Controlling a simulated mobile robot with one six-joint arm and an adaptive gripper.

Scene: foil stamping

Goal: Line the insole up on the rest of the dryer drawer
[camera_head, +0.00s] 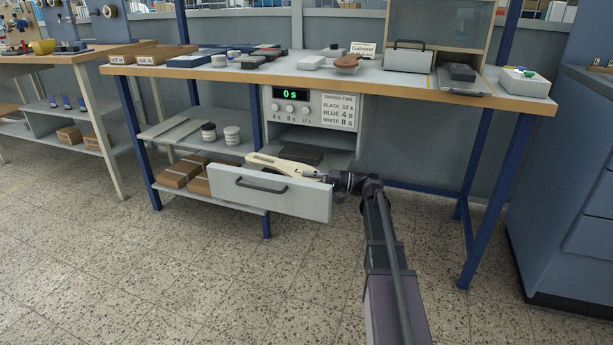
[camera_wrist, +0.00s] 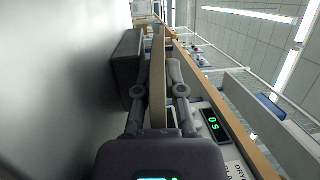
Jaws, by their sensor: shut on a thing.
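The beige insole (camera_head: 285,165) is over the open dryer drawer (camera_head: 268,198) in the head view. The wrist view shows the insole (camera_wrist: 158,70) edge-on, as a thin strip between my fingers. My gripper (camera_head: 326,175) is shut on its near end; its fingers also show in the wrist view (camera_wrist: 159,93). The dark rest (camera_head: 302,153) shows partly behind the insole. In the wrist view the rest (camera_wrist: 127,62) is a dark block close alongside the insole's flat face; whether they touch I cannot tell. The drawer front hides the drawer's floor.
The dryer panel (camera_head: 312,108) above the drawer reads 0 s and lists drying times. The bench top (camera_head: 225,72) overhangs the drawer.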

